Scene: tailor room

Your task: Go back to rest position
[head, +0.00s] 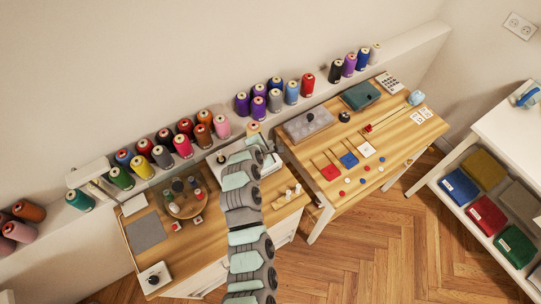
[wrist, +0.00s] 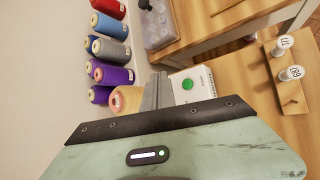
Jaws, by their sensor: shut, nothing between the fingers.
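My arm reaches up from the bottom of the head view over the left wooden table (head: 205,237). My gripper (head: 268,147) is near that table's back right corner, close to the wall shelf. In the wrist view the grey fingers of my gripper (wrist: 158,88) are together with nothing between them. A beige thread spool (wrist: 127,99) is just left of the fingers in the wrist view, partly hidden by my gripper body. A white box with a green dot (wrist: 191,85) is just right of the fingers. I cannot tell whether the fingers touch either one.
Several thread spools (head: 182,147) line the wall shelf (head: 409,46). A round wooden stand (head: 184,208) and a grey mat (head: 146,231) are on the left table. Small white spools (wrist: 291,73) stand right of my gripper. The right table (head: 395,139) holds a clear-lidded box (head: 308,123).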

